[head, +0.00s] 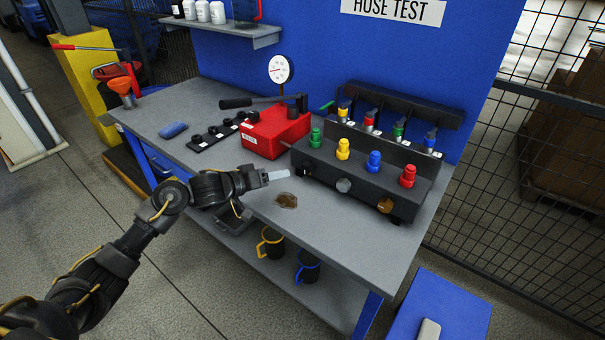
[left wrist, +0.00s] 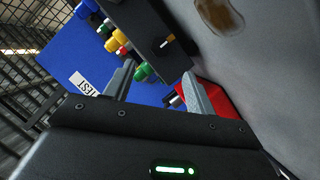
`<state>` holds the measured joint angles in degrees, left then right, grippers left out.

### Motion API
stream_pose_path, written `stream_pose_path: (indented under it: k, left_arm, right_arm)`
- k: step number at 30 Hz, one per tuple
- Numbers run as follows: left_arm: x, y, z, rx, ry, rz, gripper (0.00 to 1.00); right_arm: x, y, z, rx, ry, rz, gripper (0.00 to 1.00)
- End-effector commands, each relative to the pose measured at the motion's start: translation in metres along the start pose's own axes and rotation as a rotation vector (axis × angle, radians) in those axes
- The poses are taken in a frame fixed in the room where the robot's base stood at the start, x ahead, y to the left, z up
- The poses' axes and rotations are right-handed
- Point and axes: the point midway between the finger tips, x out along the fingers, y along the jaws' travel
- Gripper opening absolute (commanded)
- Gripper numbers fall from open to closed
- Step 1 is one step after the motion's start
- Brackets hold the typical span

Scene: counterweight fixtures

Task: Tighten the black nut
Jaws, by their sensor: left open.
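The black manifold block (head: 350,180) stands on the workbench. Along its lower front face are fittings: a small dark one at the left end (head: 304,171), which may be the black nut, a silver one (head: 343,185) and a brown one (head: 385,205). In the left wrist view a small dark fitting with an orange part (left wrist: 166,42) shows on the block's face. My left gripper (head: 270,178) is over the bench's front edge, left of the block and apart from it. Its jaws (left wrist: 159,72) are open with nothing held. My right gripper is not in view.
A red pump with a black handle (head: 275,132) and gauge (head: 280,69) stands left of the block. Green, yellow, blue and red caps top the block. A brown stain (head: 287,201) marks the bench front. A black rack (head: 218,132) and blue cloth (head: 173,130) lie farther left.

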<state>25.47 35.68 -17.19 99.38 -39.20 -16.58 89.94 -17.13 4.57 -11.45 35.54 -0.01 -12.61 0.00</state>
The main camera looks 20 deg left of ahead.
Motion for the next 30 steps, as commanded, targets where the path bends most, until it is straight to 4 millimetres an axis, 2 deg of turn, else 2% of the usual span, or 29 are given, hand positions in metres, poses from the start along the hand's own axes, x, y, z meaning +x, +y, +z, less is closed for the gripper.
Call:
stream_pose_path:
  k: [4, 7, 15, 21, 30]
  left_arm:
    - [0.004, 0.001, -0.001, -0.002, 0.0, 0.002, 0.55]
    - [0.014, 0.001, -0.001, -0.004, 0.002, 0.001, 0.55]
    - [0.064, 0.001, -0.002, -0.004, 0.001, 0.001, 0.55]
    - [0.094, 0.0, -0.002, -0.002, 0.003, 0.0, 0.55]
    - [0.108, 0.0, -0.001, 0.001, 0.002, -0.001, 0.55]
  right_arm:
    - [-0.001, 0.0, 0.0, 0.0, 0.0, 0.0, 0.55]
    - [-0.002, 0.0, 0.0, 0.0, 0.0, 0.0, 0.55]
    - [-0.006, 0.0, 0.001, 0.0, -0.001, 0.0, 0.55]
    - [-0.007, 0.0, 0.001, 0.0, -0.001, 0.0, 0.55]
    - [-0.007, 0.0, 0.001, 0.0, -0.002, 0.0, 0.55]
